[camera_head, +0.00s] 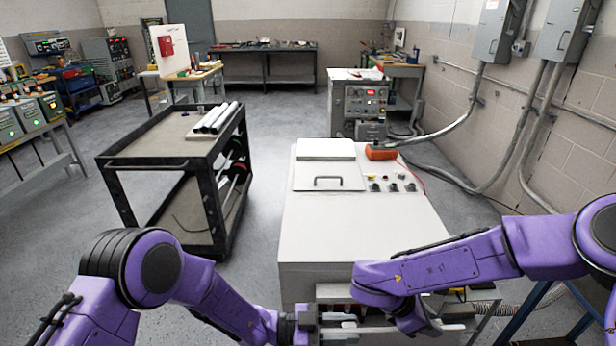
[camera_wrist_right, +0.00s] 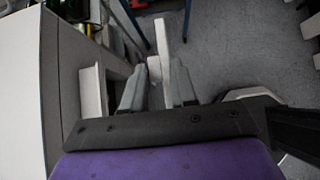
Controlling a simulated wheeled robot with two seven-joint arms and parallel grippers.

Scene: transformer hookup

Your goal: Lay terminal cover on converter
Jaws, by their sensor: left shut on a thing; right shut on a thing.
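The converter (camera_head: 360,225) is a large pale grey box in the middle of the head view. A pale, narrow piece, which looks like the terminal cover (camera_head: 342,336), lies low in front of the converter at the bottom edge. My left gripper (camera_head: 316,324) is at its left end, shut on it. In the right wrist view my right gripper (camera_wrist_right: 158,82) is shut on a pale upright plate (camera_wrist_right: 162,42), seen nearly edge-on, likely the same cover. In the head view my right forearm hides much of the converter's lower front and the right gripper's fingertips.
The converter's top carries a handled panel (camera_head: 328,177), several knobs and an orange meter (camera_head: 381,152) with a red lead. A dark cart (camera_head: 150,162) with white tubes stands to the left. A grey control cabinet (camera_head: 358,100) stands behind. Floor is clear between cart and converter.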

